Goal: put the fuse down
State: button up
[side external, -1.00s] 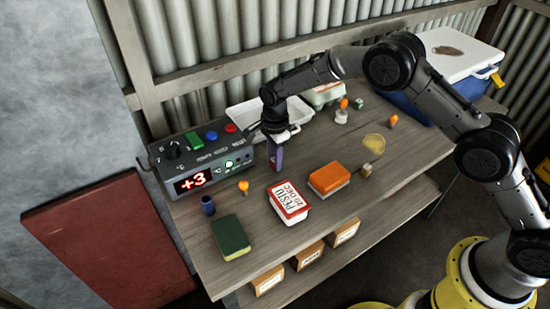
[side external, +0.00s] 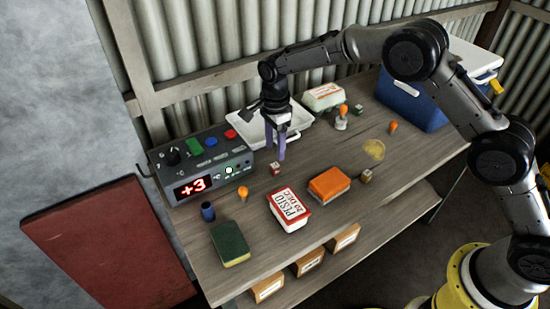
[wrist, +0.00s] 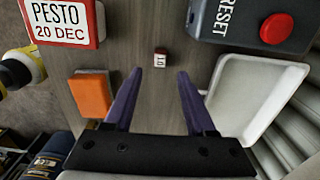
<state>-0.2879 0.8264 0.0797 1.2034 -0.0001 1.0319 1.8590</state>
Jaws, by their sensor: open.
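A small fuse (side external: 276,168), a cube with a pale label and dark red-brown ends, rests on the wooden bench in front of the control box. In the wrist view the fuse (wrist: 160,59) shows the number 10 and lies beyond and between the fingertips, touching neither. My gripper (side external: 275,156) is above it with two purple fingers pointing down. In the wrist view my gripper (wrist: 159,74) is open and empty.
The control box (side external: 222,172) reading +3 and a white tray (side external: 245,126) stand behind. Other small cubes (side external: 366,176) lie to the right.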

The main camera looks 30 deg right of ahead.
notch_tip(320, 180, up, 4)
jog(key=shift+r, duration=0.25)
notch_tip(320, 180, up, 11)
jog(key=n+t, duration=0.1)
jog(key=n, duration=0.3)
send_over(276, 165)
jog(key=s+d, duration=0.5)
jog(key=s, duration=0.2)
jog(key=s+d+r+n+t, duration=0.2)
jog(key=s+d+r+n, duration=0.25)
jog(key=s+r, duration=0.3)
jog(key=s+d+f+n+t, duration=0.1)
jog(key=s+d+n, duration=0.1)
jog(key=s, duration=0.5)
jog(key=s+d+f+n, duration=0.1)
jog(key=s+n, duration=0.3)
jog(key=s, duration=0.4)
jog(key=s+d+f+n+t, duration=0.1)
jog(key=s+d+n, duration=0.2)
jog(key=s, duration=0.5)
jog(key=shift+t, duration=0.3)
